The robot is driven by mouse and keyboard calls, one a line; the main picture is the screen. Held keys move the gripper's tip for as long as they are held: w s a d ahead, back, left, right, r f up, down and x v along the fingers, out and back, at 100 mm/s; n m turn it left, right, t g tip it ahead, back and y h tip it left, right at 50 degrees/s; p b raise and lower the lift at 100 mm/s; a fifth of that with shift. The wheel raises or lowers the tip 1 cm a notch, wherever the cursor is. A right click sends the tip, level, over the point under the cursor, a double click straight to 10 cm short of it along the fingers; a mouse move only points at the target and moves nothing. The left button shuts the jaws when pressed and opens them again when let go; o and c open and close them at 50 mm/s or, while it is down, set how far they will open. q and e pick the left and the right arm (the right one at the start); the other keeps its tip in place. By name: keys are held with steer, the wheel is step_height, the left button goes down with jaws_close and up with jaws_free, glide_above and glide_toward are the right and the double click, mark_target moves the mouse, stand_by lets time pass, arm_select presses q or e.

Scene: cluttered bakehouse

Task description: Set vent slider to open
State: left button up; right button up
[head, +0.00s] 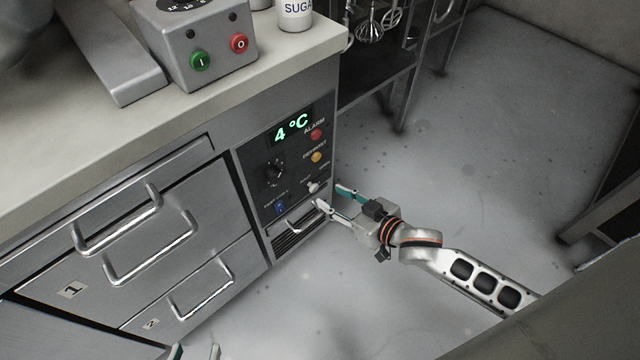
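A dark control panel (291,160) on the steel fridge front carries a lit 4 °C display, a round dial, coloured lamps, a blue rocker switch and a small pale lever (313,187). Below it is a slotted vent (290,240) with a light bar along its upper part; the vent slider's exact position is too small to tell. My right gripper (332,196) is open, its two fingertips apart close to the panel's lower right, near the lever and vent. Whether it touches anything is unclear. My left gripper (195,352) shows only fingertips, apart, at the bottom edge.
Drawers with protruding handles (154,247) stand left of the panel. The counter (110,122) above holds a grey control box (195,45) with green and red buttons and a sugar canister (295,14). A rack with hanging whisks stands behind. The floor (480,140) right is clear.

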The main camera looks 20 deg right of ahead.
mark_target(315, 188)
steer(key=x, duration=0.2)
steer(key=b+x, duration=0.1)
steer(key=x, duration=0.2)
steer(key=shift+w+a+f+b, duration=0.1)
steer(key=shift+f+b, duration=0.25)
steer(key=shift+w+a+f, duration=0.1)
steer(key=shift+w+a, duration=0.1)
steer(key=shift+w, duration=0.5)
jaws_close()
steer(key=shift+w+d+r+p, duration=0.25)
steer(key=shift+w+d+p, duration=0.1)
steer(key=shift+d, duration=0.25)
steer(key=shift+w+d+r+p, duration=0.25)
steer(key=shift+w+d, duration=0.05)
steer(key=shift+d, duration=0.35)
steer(key=shift+w+d+f+p, duration=0.15)
steer(key=shift+w+d+p, duration=0.05)
steer(key=shift+d, duration=0.4)
steer(key=shift+w+d+f+p, duration=0.15)
steer(key=shift+d, duration=0.5)
steer(key=shift+f, duration=0.1)
arm_select(q)
steer(key=shift+s+a+f, duration=0.15)
steer(key=shift+s+f, duration=0.05)
steer(key=shift+f, duration=0.05)
arm_select(e)
steer(key=shift+d, duration=0.1)
